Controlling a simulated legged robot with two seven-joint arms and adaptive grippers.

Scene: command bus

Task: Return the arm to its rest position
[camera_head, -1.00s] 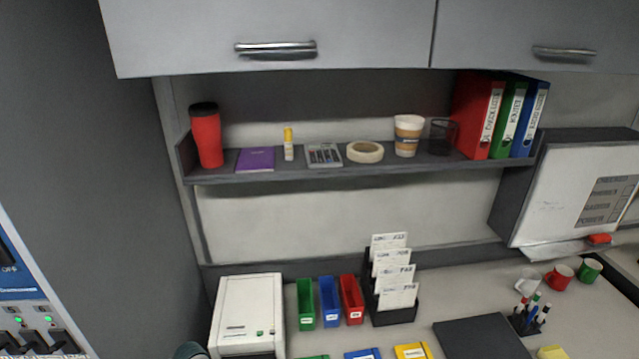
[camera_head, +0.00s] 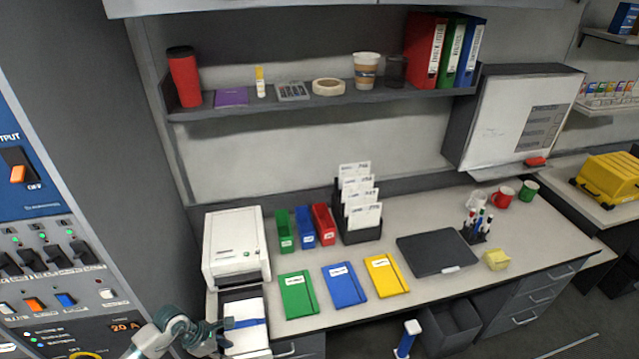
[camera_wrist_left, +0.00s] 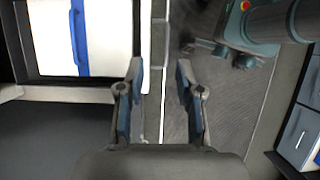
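My left gripper (camera_head: 224,336) is at the lower left of the head view, at the front edge of the desk. It is beside a white stack with a blue band (camera_head: 245,323). In the left wrist view my left gripper (camera_wrist_left: 158,85) has its two fingers apart with nothing between them. The white stack with its blue band (camera_wrist_left: 80,38) is at the upper left there, apart from the fingers. What looks like my right gripper (camera_wrist_left: 222,52) shows at the upper right of the wrist view; its fingers are too unclear to tell their state.
The desk holds a white printer (camera_head: 235,245), green, blue and yellow notebooks (camera_head: 343,285), a black folder (camera_head: 437,252) and a card rack (camera_head: 358,232). A shelf (camera_head: 300,104) hangs above. A control panel (camera_head: 45,245) stands at the left. Drawers (camera_head: 530,298) are below the desk.

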